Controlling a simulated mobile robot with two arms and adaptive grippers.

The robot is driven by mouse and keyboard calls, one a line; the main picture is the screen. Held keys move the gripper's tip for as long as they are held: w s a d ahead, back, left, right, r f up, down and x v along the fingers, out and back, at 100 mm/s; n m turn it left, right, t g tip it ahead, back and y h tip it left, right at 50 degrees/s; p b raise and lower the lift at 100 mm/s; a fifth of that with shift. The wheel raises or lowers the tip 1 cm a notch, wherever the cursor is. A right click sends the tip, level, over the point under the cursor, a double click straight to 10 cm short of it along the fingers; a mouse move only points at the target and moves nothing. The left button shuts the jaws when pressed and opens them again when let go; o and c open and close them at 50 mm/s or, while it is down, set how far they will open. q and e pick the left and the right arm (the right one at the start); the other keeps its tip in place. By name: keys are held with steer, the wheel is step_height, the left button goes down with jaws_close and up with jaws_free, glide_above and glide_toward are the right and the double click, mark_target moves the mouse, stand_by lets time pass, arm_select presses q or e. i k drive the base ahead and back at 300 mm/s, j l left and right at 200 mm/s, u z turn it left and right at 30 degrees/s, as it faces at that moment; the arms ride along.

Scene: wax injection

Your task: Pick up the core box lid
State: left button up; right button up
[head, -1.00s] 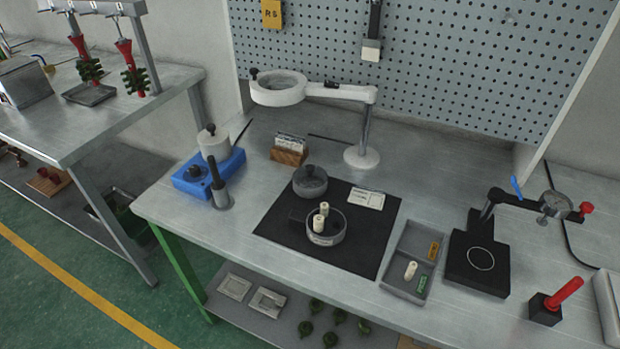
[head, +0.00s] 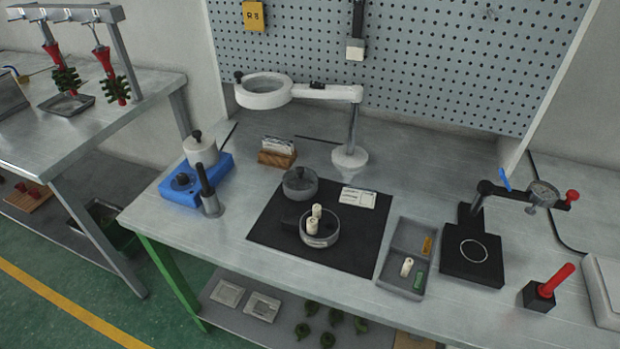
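The core box lid appears to be the round grey lid with a dark knob (head: 300,184). It lies on the black mat (head: 345,251), towards the mat's back left. The open round grey core box (head: 320,241) stands in front of it on the mat, apart from the lid. A white printed card (head: 358,196) lies to the right of the lid. Neither of my grippers is in view.
A white magnifier lamp (head: 350,157) stands behind the mat, its ring head overhanging the bench. A blue heater with a white pot (head: 215,180) is left. A grey divided tray (head: 394,277) and a black dial gauge stand (head: 455,262) are right.

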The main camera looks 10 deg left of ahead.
mark_target(300, 183)
steer(key=j+z, duration=0.85)
steer(key=k+j+z, duration=0.15)
steer(key=j+z, duration=0.25)
